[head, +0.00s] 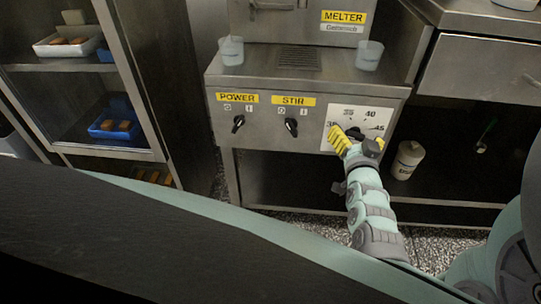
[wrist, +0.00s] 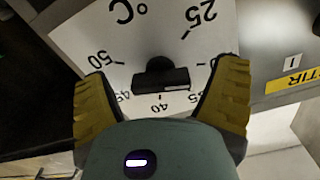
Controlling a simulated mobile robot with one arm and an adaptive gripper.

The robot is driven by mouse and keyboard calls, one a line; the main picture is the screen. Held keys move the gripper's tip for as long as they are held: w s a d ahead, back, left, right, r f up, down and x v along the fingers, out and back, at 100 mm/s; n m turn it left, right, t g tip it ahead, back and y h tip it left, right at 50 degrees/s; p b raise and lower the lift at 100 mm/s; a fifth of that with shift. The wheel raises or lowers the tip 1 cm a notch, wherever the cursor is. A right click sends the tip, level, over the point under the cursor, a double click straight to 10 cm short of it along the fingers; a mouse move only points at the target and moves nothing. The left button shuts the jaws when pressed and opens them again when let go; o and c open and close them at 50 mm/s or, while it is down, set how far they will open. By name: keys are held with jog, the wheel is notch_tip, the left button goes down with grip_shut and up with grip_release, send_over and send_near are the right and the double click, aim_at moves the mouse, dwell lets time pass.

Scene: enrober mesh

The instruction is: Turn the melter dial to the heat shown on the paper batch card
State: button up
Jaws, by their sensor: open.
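The melter dial (wrist: 160,76) is a dark knob on a white plate (wrist: 85,40) with a °C scale. The numbers 25, 35, 40, 45 and 50 show upside down or slanted in the wrist view, partly covered by my fingers. The plate also shows in the head view (head: 346,112), at the panel's right end, with the knob mostly hidden. My gripper (wrist: 163,78) is open, its yellow fingers on either side of the knob with gaps to it. It also shows in the head view (head: 355,138). I cannot read the pointer's setting. I see no paper batch card.
The POWER switch (head: 238,123) and STIR switch (head: 291,127) sit left of the dial. Two translucent cups (head: 231,50) (head: 369,55) stand on the ledge above. A white tub (head: 407,160) stands on the lower shelf at right. A rack with trays (head: 75,42) stands at left.

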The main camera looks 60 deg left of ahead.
jog(key=c, duration=1.2)
jog(key=shift+m+b, duration=0.4)
jog(key=shift+b, duration=0.05)
jog(key=m+b, duration=0.2)
jog(key=b, duration=0.1)
jog(key=shift+f+m, duration=0.2)
jog(key=shift+m, duration=0.1)
jog(key=m+b, duration=0.2)
jog(key=m, duration=0.1)
jog(key=shift+r+b, duration=0.15)
jog(key=shift+b, duration=0.25)
jog(key=shift+m+b, duration=0.75)
jog(key=shift+m, duration=0.95)
jog(key=shift+r, duration=0.1)
